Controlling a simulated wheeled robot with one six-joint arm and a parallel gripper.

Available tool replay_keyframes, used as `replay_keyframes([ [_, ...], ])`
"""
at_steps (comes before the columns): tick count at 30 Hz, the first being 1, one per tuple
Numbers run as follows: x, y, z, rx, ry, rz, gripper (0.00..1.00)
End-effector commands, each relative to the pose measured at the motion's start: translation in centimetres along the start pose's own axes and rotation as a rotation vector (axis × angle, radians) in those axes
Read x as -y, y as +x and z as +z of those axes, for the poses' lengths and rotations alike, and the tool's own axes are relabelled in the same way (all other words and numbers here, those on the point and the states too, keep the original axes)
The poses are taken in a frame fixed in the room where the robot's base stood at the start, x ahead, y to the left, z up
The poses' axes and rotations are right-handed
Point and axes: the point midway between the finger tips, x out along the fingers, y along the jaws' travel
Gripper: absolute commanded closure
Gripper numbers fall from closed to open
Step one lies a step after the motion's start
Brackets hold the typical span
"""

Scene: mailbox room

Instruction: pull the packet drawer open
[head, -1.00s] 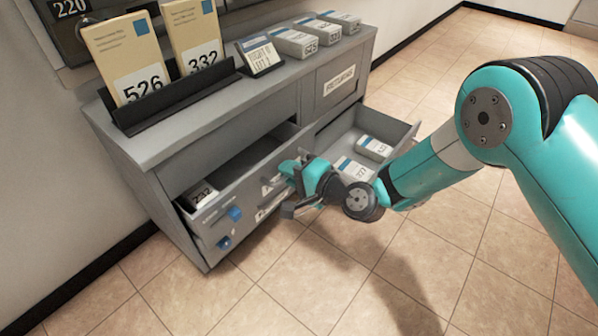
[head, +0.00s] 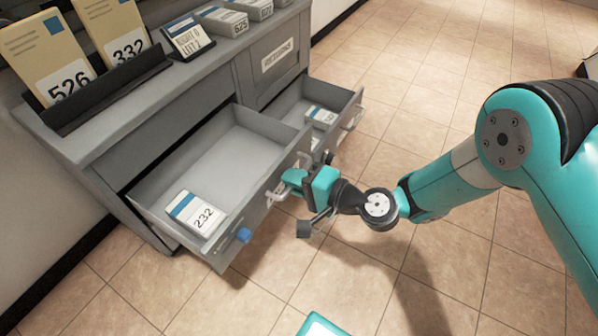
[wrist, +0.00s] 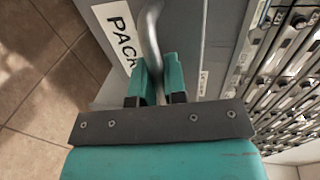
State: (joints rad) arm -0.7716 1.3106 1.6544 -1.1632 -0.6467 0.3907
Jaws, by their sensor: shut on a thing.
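The packet drawer (head: 165,180) is the left drawer of the grey cabinet in the head view, and it stands well out from the cabinet. One packet marked 232 (head: 196,214) lies inside it near the front left. Its front carries a metal bar handle, which shows in the wrist view (wrist: 150,35) beside a white label (wrist: 119,31) reading "PACK", the rest hidden. My gripper (head: 292,184) is at the drawer front, shut on the handle. In the wrist view its teal fingers (wrist: 158,85) are on either side of the bar.
A second drawer (head: 345,115) at the right is also open, with packets in it. Packets and a holder (head: 110,88) with cards 526 and 332 stand on the cabinet top.

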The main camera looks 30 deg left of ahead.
Motion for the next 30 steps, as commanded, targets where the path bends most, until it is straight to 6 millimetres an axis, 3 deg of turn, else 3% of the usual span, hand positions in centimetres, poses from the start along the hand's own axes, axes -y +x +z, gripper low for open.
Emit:
replay_keyframes([
  [9,0.0,0.0,0.2,0.005,0.001,0.001,1.0],
  [10,0.0,0.0,0.2,0.005,0.001,0.001,0.81],
  [12,0.0,0.0,0.1,0.004,0.001,0.001,0.65],
  [13,0.0,0.0,0.1,0.004,0.001,0.001,0.63],
  [26,0.0,-0.1,0.0,0.001,0.001,0.001,0.63],
  [30,0.1,-1.1,-0.1,-0.001,0.003,0.003,0.63],
])
